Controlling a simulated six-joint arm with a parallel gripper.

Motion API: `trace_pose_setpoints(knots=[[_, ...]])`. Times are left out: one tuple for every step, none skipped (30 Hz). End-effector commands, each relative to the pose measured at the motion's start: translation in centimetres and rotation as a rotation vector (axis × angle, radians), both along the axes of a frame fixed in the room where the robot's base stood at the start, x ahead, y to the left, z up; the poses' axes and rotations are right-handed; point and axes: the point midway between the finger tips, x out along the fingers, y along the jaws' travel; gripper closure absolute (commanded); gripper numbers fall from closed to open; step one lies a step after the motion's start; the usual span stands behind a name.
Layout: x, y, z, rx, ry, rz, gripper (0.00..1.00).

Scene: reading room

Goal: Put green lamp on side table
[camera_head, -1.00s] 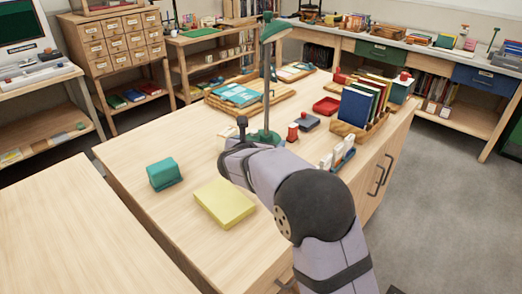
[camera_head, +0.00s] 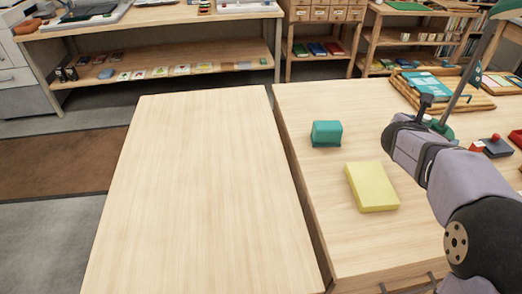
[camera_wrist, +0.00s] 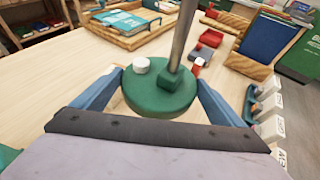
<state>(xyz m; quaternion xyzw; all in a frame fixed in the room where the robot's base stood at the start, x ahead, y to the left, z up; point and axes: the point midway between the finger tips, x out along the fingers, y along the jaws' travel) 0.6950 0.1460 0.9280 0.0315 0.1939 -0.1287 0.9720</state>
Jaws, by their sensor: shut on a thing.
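The green lamp has a round green base (camera_wrist: 150,100) and a thin grey pole. In the head view its pole (camera_head: 470,75) rises at the right, and its green shade (camera_head: 507,9) is cut by the frame edge. My gripper (camera_wrist: 160,86) has its blue fingers on both sides of the base, shut on it. Whether the base touches the desk, I cannot tell. My wrist hides part of the base in the head view. A bare wooden table (camera_head: 190,190), apparently the side table, stands left of the desk.
On the desk (camera_head: 300,105) are a teal box (camera_head: 327,133) and a yellow block (camera_head: 371,186). A wooden tray with teal books (camera_head: 422,83) lies behind the lamp. A narrow gap separates the two tables.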

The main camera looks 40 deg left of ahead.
Motion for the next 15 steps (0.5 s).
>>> trace_pose_setpoints(knots=[[-0.2,1.4,1.2,0.0,-0.018,0.023,0.7],[-0.3,2.2,1.3,0.001,-0.018,0.034,0.7],[-0.6,3.2,1.3,0.001,-0.018,0.052,0.7],[-0.9,4.1,1.3,0.0,-0.018,0.066,0.7],[-1.2,5.0,1.3,0.0,-0.019,0.08,0.7],[-1.6,6.3,1.4,0.001,-0.018,0.102,0.7],[-1.9,7.3,1.4,0.001,-0.018,0.117,0.7],[-2.3,8.3,1.4,0.001,-0.018,0.134,0.7],[-2.8,9.6,1.4,0.002,-0.019,0.155,0.7],[-3.2,10.6,1.4,0.002,-0.018,0.172,0.7],[-3.7,11.7,1.4,0.003,-0.019,0.19,0.7],[-4.3,13.0,1.4,0.003,-0.018,0.211,0.7],[-4.7,14.0,1.4,0.003,-0.018,0.228,0.7],[-5.2,15.0,1.4,0.003,-0.018,0.245,0.7],[-5.9,16.2,1.4,0.003,-0.017,0.267,0.7]])
